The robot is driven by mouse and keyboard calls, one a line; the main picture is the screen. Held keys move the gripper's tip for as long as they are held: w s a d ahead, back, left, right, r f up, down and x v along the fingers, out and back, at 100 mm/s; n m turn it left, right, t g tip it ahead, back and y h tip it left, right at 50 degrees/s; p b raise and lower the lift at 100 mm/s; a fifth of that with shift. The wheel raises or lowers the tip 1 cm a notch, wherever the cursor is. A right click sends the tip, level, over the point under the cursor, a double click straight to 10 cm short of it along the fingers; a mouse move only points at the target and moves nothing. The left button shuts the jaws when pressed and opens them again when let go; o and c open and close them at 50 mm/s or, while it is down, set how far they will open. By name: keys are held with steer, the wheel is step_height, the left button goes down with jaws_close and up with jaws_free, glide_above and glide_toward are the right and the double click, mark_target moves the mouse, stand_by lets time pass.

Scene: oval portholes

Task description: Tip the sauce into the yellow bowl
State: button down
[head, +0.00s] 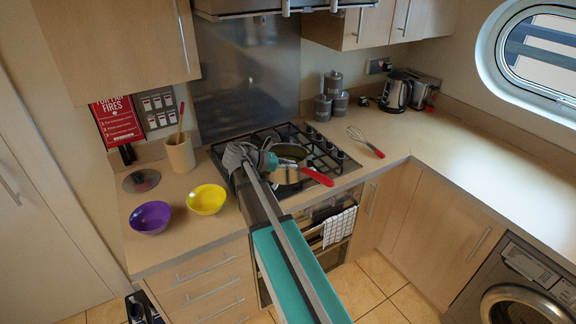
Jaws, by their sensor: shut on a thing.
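The yellow bowl (206,199) stands upright on the counter left of the hob and looks empty. A saucepan (291,152) with a red handle (317,176) is over the hob, with dark yellowish sauce inside. My gripper (268,161) is at the left side of the saucepan, shut on it, to the right of and beyond the yellow bowl. The arm hides part of the pan and hob, and the exact grip is too small to see. I cannot tell whether the pan touches the hob.
A purple bowl (150,217) stands just left of the yellow one. A utensil pot (180,153) stands behind them. A whisk (366,142), grey canisters (332,95) and a kettle (397,92) are on the right counter, which is mostly clear.

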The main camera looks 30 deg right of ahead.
steer(key=shift+w+a, duration=0.1)
steer(key=shift+a, duration=0.05)
steer(key=w+a+t, duration=0.1)
steer(key=w+a, duration=0.2)
steer(key=a, duration=0.8)
steer(key=w+a+f+b, duration=0.1)
steer(key=w+a, duration=0.2)
steer(key=a, duration=0.9)
steer(key=w+a+f+n+t+b, duration=0.1)
steer(key=w+a, duration=0.2)
steer(key=a, duration=0.8)
steer(key=shift+a+f+t+h, duration=0.15)
steer(key=shift+t+h, duration=0.15)
steer(key=shift+w+d+y+p, duration=0.1)
steer(key=shift+d+y+p, duration=0.1)
steer(key=shift+y+p, duration=0.45)
steer(key=shift+d+f+n+y+p, duration=0.25)
steer(key=shift+n+y+p, duration=0.15)
steer(key=shift+y+p, duration=0.8)
